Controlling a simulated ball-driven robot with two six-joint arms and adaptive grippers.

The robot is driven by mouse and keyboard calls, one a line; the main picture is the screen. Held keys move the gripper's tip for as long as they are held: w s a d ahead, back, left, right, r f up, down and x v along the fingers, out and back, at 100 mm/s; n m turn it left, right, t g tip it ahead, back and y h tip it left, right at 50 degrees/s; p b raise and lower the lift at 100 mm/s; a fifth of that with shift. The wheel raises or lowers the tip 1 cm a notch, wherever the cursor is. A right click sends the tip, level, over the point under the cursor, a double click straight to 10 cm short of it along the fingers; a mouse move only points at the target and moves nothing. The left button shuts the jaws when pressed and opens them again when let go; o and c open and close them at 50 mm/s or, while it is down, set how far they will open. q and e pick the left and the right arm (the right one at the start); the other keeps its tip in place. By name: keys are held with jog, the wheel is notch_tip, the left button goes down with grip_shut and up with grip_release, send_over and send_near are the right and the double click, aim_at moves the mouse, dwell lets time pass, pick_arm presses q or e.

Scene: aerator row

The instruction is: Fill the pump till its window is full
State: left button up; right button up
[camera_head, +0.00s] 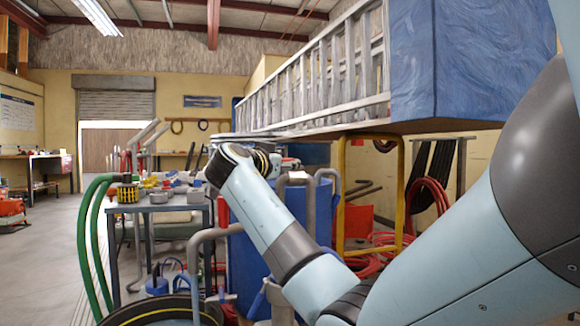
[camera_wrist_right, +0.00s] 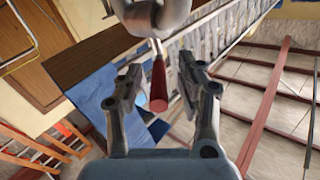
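My right gripper (camera_wrist_right: 158,75) is open in the right wrist view, its two fingers apart. A red handle (camera_wrist_right: 158,88) lies in the gap between them, with space visible on both sides. It hangs from a curved grey pipe fitting (camera_wrist_right: 155,15). In the head view my right arm reaches in from the right, and the right gripper (camera_head: 284,163) is small and partly hidden beside a grey bent pipe (camera_head: 296,180) and a blue tank (camera_head: 247,265). I cannot make out the pump's window. My left gripper is not in view.
A grey table (camera_head: 165,206) with small parts stands left of the tank. Green hoses (camera_head: 87,240) curve down at its left. A yellow frame (camera_head: 341,200) and red hoses (camera_head: 430,200) are to the right. A large blue block (camera_head: 480,60) overhangs above.

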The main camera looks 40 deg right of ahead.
jog(key=shift+x, duration=1.9)
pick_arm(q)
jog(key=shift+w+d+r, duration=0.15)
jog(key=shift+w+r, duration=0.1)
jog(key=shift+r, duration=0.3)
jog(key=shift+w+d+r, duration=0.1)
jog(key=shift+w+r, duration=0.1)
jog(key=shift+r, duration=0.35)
pick_arm(e)
jog(key=shift+s, duration=0.1)
grip_shut()
